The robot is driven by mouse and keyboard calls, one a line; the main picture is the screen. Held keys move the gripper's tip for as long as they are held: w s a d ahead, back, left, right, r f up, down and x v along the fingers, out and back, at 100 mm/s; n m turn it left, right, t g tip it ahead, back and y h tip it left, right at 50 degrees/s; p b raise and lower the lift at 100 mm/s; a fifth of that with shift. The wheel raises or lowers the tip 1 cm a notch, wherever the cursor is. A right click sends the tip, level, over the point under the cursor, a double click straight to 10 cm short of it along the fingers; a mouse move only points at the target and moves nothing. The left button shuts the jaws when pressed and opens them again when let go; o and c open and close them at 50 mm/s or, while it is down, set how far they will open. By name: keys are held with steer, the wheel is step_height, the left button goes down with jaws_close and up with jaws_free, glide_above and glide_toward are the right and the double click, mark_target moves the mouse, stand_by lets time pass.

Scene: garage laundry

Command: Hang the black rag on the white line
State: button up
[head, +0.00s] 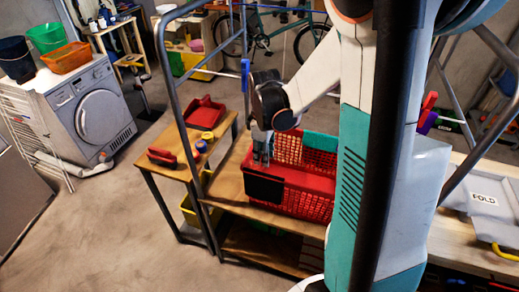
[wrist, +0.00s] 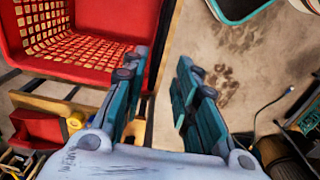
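The black rag (head: 265,188) hangs flat over the near left side of a red basket (head: 306,200) on a wooden bench. My gripper (head: 262,156) points down above the basket's left end, just above and behind the rag in the head view. In the wrist view its two teal fingers (wrist: 160,78) are spread apart with nothing between them. The basket (wrist: 90,74) fills the upper left there; I cannot make out the rag in that view.
A teal cloth (head: 320,141) lies over the basket's far rim. A blue peg (head: 246,75) is at the metal frame's left post. A side table (head: 165,140) holds a red dustpan (head: 205,112) and small items. Open floor (head: 100,230) lies to the left.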

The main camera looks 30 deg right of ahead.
mark_target(264, 174)
steer(key=shift+f+b, duration=4)
steer(key=shift+f, duration=1.35)
jaws_close()
steer(key=shift+r, duration=0.15)
steer(key=shift+r+p, duration=3)
steer(key=shift+r, duration=1.15)
steer(key=shift+f, duration=0.15)
